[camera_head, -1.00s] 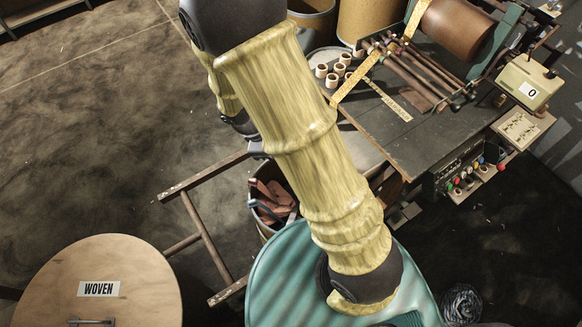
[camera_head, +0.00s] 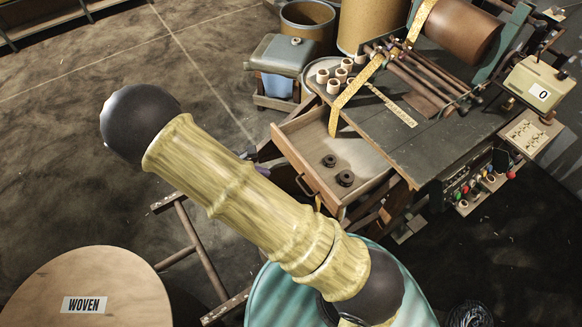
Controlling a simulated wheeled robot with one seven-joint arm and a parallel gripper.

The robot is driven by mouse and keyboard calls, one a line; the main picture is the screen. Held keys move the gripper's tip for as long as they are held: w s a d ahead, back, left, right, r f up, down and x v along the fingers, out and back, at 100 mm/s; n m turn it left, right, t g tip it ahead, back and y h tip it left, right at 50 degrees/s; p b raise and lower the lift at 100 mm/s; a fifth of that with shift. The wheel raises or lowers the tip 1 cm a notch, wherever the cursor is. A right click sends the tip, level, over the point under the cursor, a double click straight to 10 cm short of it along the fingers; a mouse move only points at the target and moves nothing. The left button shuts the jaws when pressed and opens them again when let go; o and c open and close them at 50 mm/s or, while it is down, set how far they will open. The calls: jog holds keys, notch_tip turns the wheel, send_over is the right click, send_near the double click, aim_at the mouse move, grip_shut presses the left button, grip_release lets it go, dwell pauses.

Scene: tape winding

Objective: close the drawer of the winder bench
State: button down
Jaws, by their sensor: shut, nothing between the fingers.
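The winder bench (camera_head: 440,150) stands at the right with a dark top. Its wooden drawer (camera_head: 303,133) is pulled out toward the left, and its inside shows. Two dark rings (camera_head: 345,178) lie in it. The drawer front has a dark handle (camera_head: 305,187).
Yellow tape (camera_head: 357,83) runs from the winder roll (camera_head: 455,32) and hangs over the bench edge by the drawer. A round table marked WOVEN (camera_head: 90,280) is at the lower left. Open floor lies at the upper left.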

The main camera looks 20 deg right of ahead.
aim_at(299, 169)
jog(key=w+d+f, duration=0.1)
jog(key=d+f, duration=0.1)
jog(key=d, duration=0.1)
jog(key=w+d+f, duration=0.1)
jog(key=d+f, duration=0.1)
jog(key=d, duration=0.1)
jog(key=w+d+f+p, duration=0.1)
jog(key=d+f, duration=0.1)
jog(key=d, duration=0.2)
jog(key=shift+f, duration=0.1)
jog(key=shift+a, duration=0.1)
